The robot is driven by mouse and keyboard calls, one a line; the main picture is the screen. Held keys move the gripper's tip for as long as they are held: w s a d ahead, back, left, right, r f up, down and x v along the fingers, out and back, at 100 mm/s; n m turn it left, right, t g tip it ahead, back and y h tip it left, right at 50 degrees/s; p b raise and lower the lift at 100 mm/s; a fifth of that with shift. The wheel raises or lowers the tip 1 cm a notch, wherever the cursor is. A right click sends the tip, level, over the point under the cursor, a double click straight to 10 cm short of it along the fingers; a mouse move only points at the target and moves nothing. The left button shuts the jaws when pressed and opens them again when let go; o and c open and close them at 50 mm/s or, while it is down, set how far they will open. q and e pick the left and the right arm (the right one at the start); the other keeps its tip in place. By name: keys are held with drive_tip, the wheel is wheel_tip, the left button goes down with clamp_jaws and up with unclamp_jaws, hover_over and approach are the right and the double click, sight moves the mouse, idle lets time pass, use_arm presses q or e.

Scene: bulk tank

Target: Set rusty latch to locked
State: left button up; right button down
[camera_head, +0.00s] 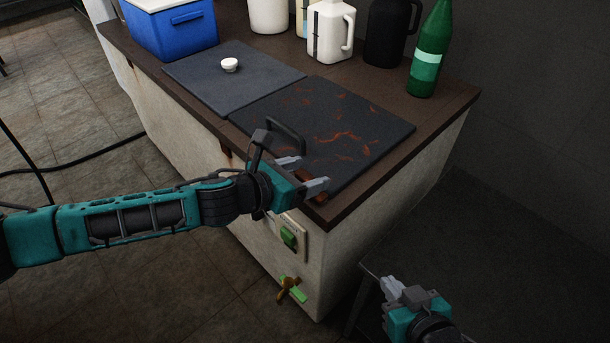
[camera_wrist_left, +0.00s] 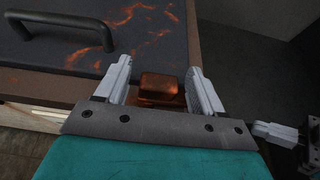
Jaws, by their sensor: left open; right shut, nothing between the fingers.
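The rusty latch (camera_wrist_left: 160,86) is a small red-brown block at the edge of the dark, rust-stained lid (camera_wrist_left: 110,35). In the head view only a bit of the latch (camera_head: 304,174) shows between my left fingers, by the front corner of the tank top. My left gripper (camera_head: 302,174) is open, with one finger on each side of the latch; contact is not clear. Which position the latch is set to cannot be told. The stained lid (camera_head: 335,125) lies flat, its black handle (camera_head: 286,134) beside my left wrist. My right gripper (camera_head: 405,291) is shut and empty, low at the right.
A second dark lid (camera_head: 205,80) carries a white cap (camera_head: 229,64). A blue cooler (camera_head: 170,30), a white jug (camera_head: 330,32), a black jug (camera_head: 391,35) and a green bottle (camera_head: 430,50) stand at the back. A green switch (camera_head: 289,236) and a tap (camera_head: 288,287) are on the tank front.

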use_arm(q)
drive_tip(key=shift+w+d, duration=0.1)
drive_tip(key=c, duration=1)
drive_tip(key=shift+o, duration=0.2)
